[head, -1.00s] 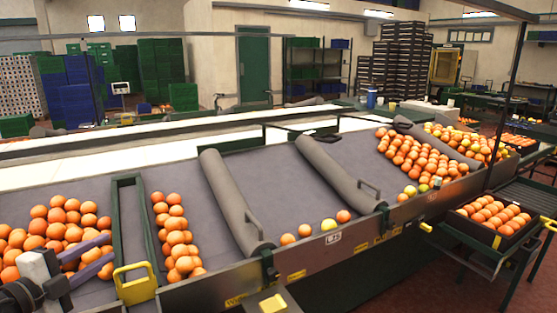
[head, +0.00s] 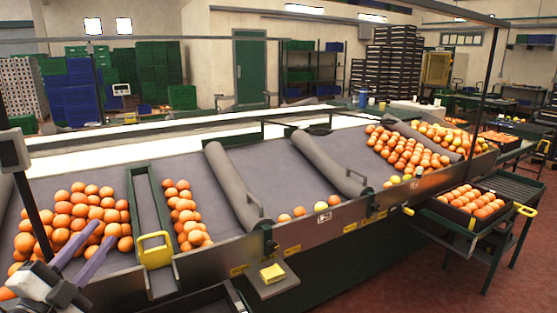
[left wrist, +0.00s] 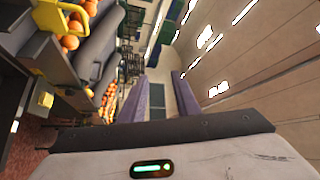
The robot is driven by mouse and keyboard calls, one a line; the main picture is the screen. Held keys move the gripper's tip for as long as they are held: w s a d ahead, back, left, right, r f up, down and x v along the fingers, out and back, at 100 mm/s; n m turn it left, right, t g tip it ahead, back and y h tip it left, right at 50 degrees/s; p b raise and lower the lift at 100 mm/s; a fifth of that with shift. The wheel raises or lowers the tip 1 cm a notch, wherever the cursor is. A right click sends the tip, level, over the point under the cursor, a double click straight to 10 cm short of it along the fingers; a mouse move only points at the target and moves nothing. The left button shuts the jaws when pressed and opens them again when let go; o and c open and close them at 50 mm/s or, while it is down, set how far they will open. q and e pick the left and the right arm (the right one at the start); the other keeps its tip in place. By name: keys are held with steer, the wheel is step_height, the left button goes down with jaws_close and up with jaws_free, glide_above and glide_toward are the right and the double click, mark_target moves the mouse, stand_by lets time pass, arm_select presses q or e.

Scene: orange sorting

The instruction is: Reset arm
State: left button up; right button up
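My left gripper (head: 102,245) is at the lower left of the head view, in front of a pile of oranges (head: 72,212) on the grey sorting table (head: 225,230). Its two purple fingers are apart. In the left wrist view the fingers (left wrist: 169,98) also stand apart, with nothing held between them. In the head view I cannot tell whether the fingers touch any orange. My right gripper is in neither view.
A green-framed divider (head: 147,205) with a yellow handle (head: 155,250) stands right of the gripper. Grey padded rollers (head: 232,185) cross the table. A black crate of oranges (head: 440,207) sits at the right. Red floor (head: 400,270) is clear at the lower right.

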arm_select(q)
steer(key=s+f+n+g+y, duration=0.85)
steer(key=s+f+n, duration=0.45)
steer(key=f+n, duration=0.25)
steer(key=s+d+f+m+g+h, duration=0.1)
steer(key=s+d+f+g+h, duration=0.25)
steer(key=s+d+f, duration=0.4)
steer(key=s+d+f+m+g+h, duration=0.1)
steer(key=s+d+f+g+h, duration=0.3)
steer(key=s+d, duration=0.6)
steer(key=w+d+f+t+b, duration=0.1)
steer(key=f+b, duration=0.4)
steer(key=f, duration=0.5)
steer(key=w+d+f+t+h+b, duration=0.1)
steer(key=w+d+f+t+b, duration=0.1)
steer(key=f, duration=0.8)
steer(key=d+t+b, duration=0.1)
steer(key=d+b, duration=0.1)
steer(key=b, duration=0.1)
steer(key=shift+w+f, duration=0.25)
steer(key=shift+f, duration=0.15)
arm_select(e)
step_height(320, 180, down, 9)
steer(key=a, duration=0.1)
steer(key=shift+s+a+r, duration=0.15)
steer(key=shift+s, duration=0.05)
